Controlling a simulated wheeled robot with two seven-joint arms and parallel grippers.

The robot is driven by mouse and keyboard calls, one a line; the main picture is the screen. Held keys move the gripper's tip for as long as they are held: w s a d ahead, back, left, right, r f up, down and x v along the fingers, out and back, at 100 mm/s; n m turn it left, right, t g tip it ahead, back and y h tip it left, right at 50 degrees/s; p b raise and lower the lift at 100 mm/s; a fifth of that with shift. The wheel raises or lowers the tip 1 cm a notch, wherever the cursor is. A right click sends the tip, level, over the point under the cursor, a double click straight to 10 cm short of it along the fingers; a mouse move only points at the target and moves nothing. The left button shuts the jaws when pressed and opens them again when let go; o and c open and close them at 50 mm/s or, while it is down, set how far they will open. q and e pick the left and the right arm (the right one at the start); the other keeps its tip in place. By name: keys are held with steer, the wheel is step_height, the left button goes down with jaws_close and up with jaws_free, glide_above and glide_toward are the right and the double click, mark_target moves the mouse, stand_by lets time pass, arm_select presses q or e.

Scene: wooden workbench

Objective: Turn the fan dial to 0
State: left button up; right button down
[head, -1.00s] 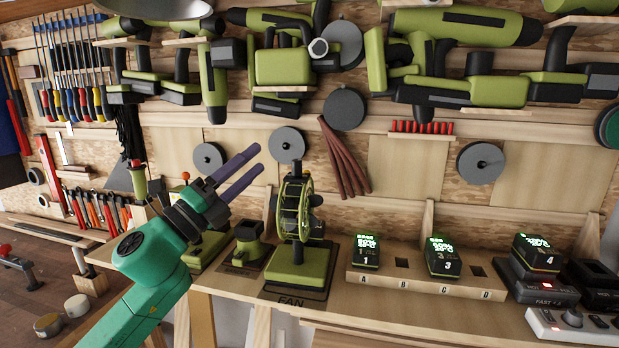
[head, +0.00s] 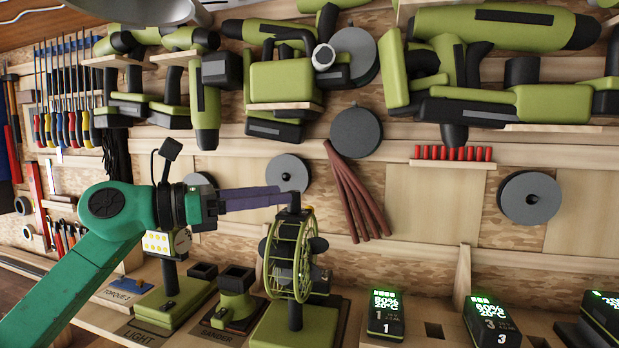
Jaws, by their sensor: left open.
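The green fan (head: 290,262) stands upright on its square green base (head: 300,325), with a round wire cage seen nearly edge-on. A small dark knob (head: 294,205) tops the fan; no dial markings or numbers are readable. My left gripper (head: 284,196) reaches in from the left, its two purple-grey fingers pointing right. The fingers are open, and their tips are at the height of the fan's top knob, overlapping or very close to it. I cannot tell whether they touch it. My right gripper is not in view.
Left of the fan stand the sander (head: 235,298) and the light (head: 165,270). Battery packs with lit displays, such as pack 1 (head: 385,316), stand to the right. Green power tools and grey discs hang on the wall behind. Dark red strips (head: 357,192) hang right of the fan.

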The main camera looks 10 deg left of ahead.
mark_target(299, 192)
arm_select(q)
steer(key=x, duration=0.2)
steer(key=p+x, duration=0.1)
steer(key=x, duration=0.2)
steer(key=w+p+x, duration=0.1)
steer(key=x, duration=0.1)
steer(key=shift+w+a+f, duration=0.1)
steer(key=shift+w+a, duration=0.05)
steer(key=shift+a, duration=0.15)
steer(key=shift+w+d+p, duration=0.1)
steer(key=shift+d+p, duration=0.2)
steer(key=shift+p, duration=0.05)
steer(key=shift+d, duration=0.15)
steer(key=shift+s, duration=0.2)
steer(key=shift+w+f, duration=0.1)
steer(key=c, duration=0.3)
jaws_close()
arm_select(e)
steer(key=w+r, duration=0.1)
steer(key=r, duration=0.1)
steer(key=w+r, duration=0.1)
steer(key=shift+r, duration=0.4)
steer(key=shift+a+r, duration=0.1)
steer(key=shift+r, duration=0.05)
